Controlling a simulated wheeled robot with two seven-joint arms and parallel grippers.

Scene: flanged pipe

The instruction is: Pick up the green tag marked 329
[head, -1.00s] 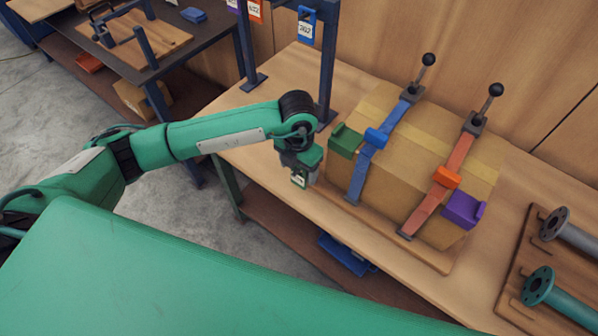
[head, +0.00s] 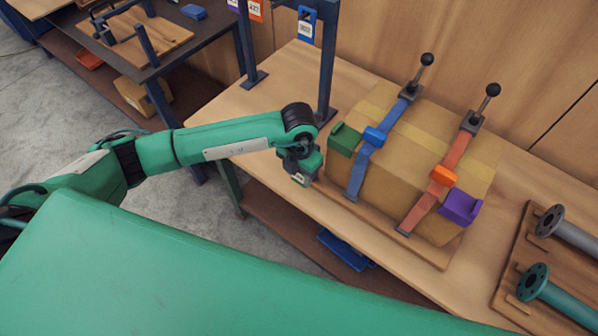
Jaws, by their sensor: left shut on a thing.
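My left gripper (head: 302,168) is shut on a small tag (head: 299,179) at the left front edge of the workbench, left of the strapped carton. In the earlier frame this tag shows a green border around a white face; now only a small pale part of it shows below the fingers. Its number is too small to read. The gripper hides most of the tag. My right gripper is not in view.
The carton (head: 395,160) has a blue strap (head: 362,165), an orange strap (head: 430,195), and green (head: 344,139) and purple (head: 460,207) corner pieces. A blue-tagged post (head: 328,65) stands behind my left gripper. Flanged pipes (head: 535,280) lie at right.

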